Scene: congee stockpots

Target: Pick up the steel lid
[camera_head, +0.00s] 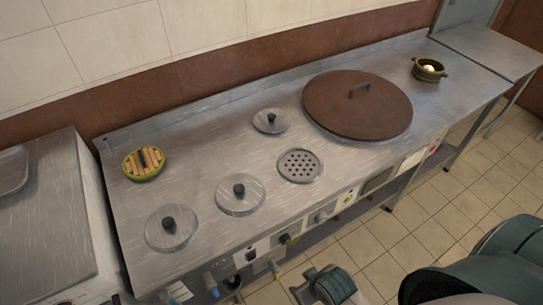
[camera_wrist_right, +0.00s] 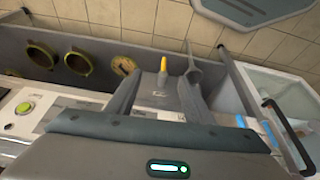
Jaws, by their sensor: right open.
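My right gripper (camera_head: 318,284) is low at the bottom of the head view, in front of the counter and apart from all the lids. In the right wrist view, its two fingers (camera_wrist_right: 162,95) are spread with nothing held between them. My left gripper is not in view.
A large brown lid (camera_head: 330,112) with a handle covers the counter's middle right. A perforated round plate (camera_head: 300,166), a green-rimmed slatted disc (camera_head: 144,163) and a green pot (camera_head: 428,76) also sit there. Knobs and taps line the front edge (camera_head: 283,239).

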